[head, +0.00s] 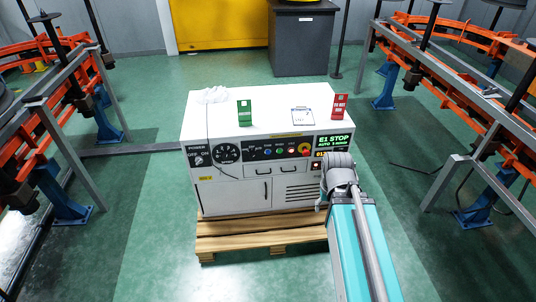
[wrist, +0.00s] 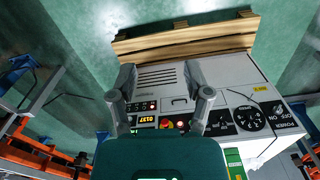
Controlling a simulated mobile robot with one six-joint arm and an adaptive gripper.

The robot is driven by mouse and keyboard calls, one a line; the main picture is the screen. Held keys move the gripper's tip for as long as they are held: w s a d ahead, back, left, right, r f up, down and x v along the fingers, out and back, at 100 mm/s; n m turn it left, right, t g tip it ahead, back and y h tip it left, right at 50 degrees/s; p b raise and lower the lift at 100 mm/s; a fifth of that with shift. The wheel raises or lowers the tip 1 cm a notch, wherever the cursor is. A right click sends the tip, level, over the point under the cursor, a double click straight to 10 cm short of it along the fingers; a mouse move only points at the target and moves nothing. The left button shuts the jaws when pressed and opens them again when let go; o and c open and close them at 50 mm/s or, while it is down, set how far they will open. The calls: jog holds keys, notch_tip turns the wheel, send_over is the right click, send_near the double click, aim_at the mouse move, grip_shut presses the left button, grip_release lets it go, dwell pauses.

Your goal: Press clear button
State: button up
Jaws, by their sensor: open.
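A white control cabinet (head: 232,196) stands on a wooden pallet, its front panel facing me. A yellow-digit counter display (wrist: 154,119) reads 0137 in the wrist view, where the panel appears upside down. A row of small buttons (wrist: 141,107) lies beside the display; their labels are too small to read, so I cannot tell which is clear. A red emergency knob (wrist: 166,124) is close by. My gripper (wrist: 163,98) is open and empty, its two fingers apart in front of the panel. In the head view my arm covers the panel's right end.
A green screen (head: 335,142) reads E1 STOP. A green tag (head: 244,113), clipboard (head: 302,116) and red sign (head: 339,107) are on the cabinet top. The pallet (head: 240,240) juts out in front. Orange-railed racks (head: 440,40) stand on both sides, with green floor between.

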grip_shut()
dwell(1.2)
